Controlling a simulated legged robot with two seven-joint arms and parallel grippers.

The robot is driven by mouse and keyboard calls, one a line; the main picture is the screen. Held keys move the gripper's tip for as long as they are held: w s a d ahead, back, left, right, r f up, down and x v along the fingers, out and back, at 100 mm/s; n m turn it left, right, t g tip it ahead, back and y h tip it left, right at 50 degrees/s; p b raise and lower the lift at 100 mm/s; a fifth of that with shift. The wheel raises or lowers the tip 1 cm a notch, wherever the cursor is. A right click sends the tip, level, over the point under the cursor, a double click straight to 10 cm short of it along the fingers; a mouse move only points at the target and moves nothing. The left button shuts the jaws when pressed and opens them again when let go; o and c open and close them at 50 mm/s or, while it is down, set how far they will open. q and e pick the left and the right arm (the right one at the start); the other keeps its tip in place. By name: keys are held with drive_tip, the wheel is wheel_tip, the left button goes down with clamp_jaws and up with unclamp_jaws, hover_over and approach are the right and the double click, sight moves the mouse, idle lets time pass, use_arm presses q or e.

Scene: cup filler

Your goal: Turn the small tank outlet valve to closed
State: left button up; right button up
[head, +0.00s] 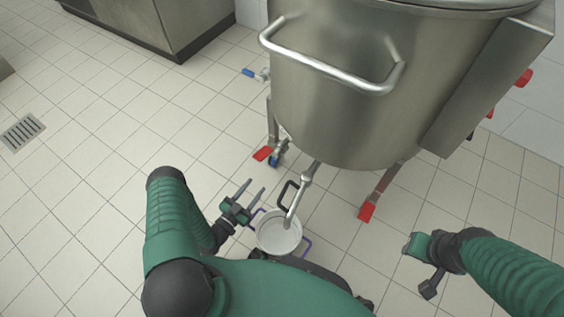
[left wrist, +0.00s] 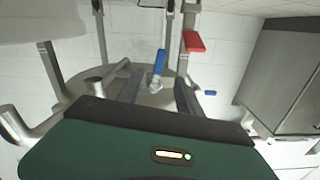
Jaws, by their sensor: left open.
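A steel tank (head: 340,110) with a bar handle stands on legs ahead of me. A small valve with a blue lever (head: 250,73) sticks out from its left side. In the left wrist view a blue lever (left wrist: 160,62) on a metal fitting shows between the fingers, farther off; I cannot tell if it is the same valve. My left gripper (head: 252,193) is open and empty, low in front of the tank and apart from the blue-lever valve. My right gripper (head: 423,268) is at the lower right, touching nothing; its jaw opening is unclear.
A pipe (head: 299,197) slants from the tank's bottom into a white round container (head: 280,234) beside my left gripper. Red pedals (head: 367,212) sit at the tank's feet. A steel cabinet (head: 165,22) stands at the back left. The tiled floor at left is clear.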

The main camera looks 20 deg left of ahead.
use_arm(q)
drive_tip(key=w+d+b, duration=0.2)
drive_tip(key=w+b, duration=0.5)
drive_tip(key=w, duration=0.9)
drive_tip(key=shift+w+d+b, duration=0.15)
drive_tip(key=shift+w+b, duration=0.1)
drive_tip(key=shift+b, duration=0.1)
clamp_jaws()
drive_tip(key=shift+s, duration=0.1)
